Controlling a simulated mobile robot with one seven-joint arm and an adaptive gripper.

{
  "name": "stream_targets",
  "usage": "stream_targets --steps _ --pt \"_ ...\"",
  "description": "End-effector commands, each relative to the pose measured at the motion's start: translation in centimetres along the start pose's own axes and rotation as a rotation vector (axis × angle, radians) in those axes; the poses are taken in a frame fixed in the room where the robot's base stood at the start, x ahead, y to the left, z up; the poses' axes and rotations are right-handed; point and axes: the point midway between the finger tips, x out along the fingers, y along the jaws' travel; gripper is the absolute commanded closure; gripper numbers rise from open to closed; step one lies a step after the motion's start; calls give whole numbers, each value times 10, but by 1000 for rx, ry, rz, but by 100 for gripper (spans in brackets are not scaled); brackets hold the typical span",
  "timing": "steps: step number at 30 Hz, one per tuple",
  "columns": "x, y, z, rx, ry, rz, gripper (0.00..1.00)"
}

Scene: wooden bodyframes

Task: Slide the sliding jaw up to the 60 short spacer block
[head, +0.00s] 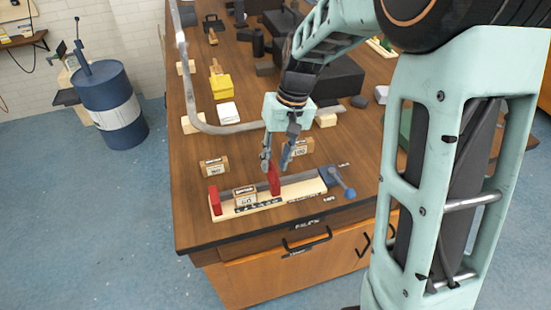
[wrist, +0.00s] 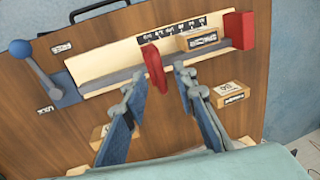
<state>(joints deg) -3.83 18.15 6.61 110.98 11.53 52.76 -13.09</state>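The jig (head: 285,199) is a pale wooden base with a printed scale. A red fixed jaw (head: 214,200) stands at its left end in the head view. The 60 spacer block (head: 245,193) sits beside it; in the wrist view the block (wrist: 202,40) is near the fixed jaw (wrist: 238,30). The red sliding jaw (head: 274,180) stands upright further right, with a gap to the block. My gripper (head: 277,166) is open above the jig. In the wrist view its fingertips (wrist: 160,80) are on either side of the sliding jaw (wrist: 154,67), with no clear contact.
A blue-knobbed lever (head: 345,188) is at the jig's right end. Other labelled blocks (head: 215,167) and (head: 302,147) lie behind the jig. A grey bent rail (head: 200,125), a yellow box (head: 222,87) and dark parts fill the bench's back. The bench's front edge is close to the jig.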

Motion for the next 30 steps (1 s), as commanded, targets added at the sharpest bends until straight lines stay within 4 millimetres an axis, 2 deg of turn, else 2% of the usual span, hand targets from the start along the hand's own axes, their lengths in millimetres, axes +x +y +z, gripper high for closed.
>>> stream_targets --steps 4,11,23,26,30 --pt "0 0 0 0 0 0 74" --pt "0 0 0 0 1 0 99" --pt "0 -1 0 0 1 1 100" --pt "2 -12 -1 -3 1 0 100" --pt "8 -42 -1 -6 2 0 100"
